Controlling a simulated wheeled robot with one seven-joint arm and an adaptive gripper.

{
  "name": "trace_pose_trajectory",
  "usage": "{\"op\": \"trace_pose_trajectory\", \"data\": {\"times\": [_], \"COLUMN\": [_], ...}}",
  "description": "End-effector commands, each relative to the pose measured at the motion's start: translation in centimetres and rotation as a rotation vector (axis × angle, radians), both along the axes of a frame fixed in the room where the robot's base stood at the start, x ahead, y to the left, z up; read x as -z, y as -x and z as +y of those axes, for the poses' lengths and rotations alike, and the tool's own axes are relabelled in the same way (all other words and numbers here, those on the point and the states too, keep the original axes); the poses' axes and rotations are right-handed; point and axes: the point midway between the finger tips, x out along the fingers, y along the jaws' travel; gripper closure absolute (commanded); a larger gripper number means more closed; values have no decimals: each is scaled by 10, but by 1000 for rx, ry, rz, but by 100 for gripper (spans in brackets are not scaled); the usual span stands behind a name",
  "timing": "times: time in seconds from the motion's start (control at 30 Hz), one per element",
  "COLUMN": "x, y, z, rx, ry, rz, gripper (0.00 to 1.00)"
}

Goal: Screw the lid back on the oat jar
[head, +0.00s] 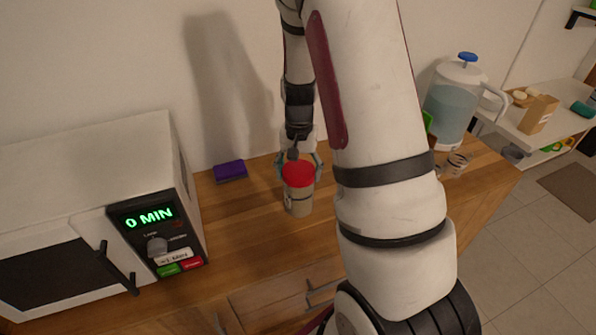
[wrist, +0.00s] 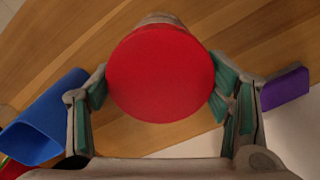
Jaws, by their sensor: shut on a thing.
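The oat jar (head: 298,203) stands upright on the wooden counter, a beige jar with a label. Its red lid (head: 298,173) sits on top of it; I cannot tell how tightly it is seated. My gripper (head: 298,168) points down over the jar with a finger on each side of the lid. In the wrist view the round red lid (wrist: 160,73) fills the space between the green-padded fingers of my gripper (wrist: 160,85), which is shut on it. The jar body is mostly hidden under the lid there.
A microwave (head: 100,215) reading 0 MIN stands at left. A purple sponge (head: 230,171) lies near the wall. A pitcher with a blue knob (head: 455,100) and small cups (head: 457,163) stand at right. A blue object (wrist: 45,120) shows in the wrist view. Counter in front of the jar is clear.

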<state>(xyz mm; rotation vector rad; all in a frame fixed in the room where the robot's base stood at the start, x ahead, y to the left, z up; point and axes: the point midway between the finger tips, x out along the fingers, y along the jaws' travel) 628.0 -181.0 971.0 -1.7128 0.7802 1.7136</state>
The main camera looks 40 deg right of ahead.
Motion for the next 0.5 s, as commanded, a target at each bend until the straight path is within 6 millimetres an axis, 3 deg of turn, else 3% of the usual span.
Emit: {"op": "trace_pose_trajectory", "data": {"times": [0.2, 0.5], "x": [0, 1], "y": [0, 0], "z": [1, 0], "rx": [267, 298], "ry": [0, -1], "rz": [0, 1], "gripper": [57, 57]}}
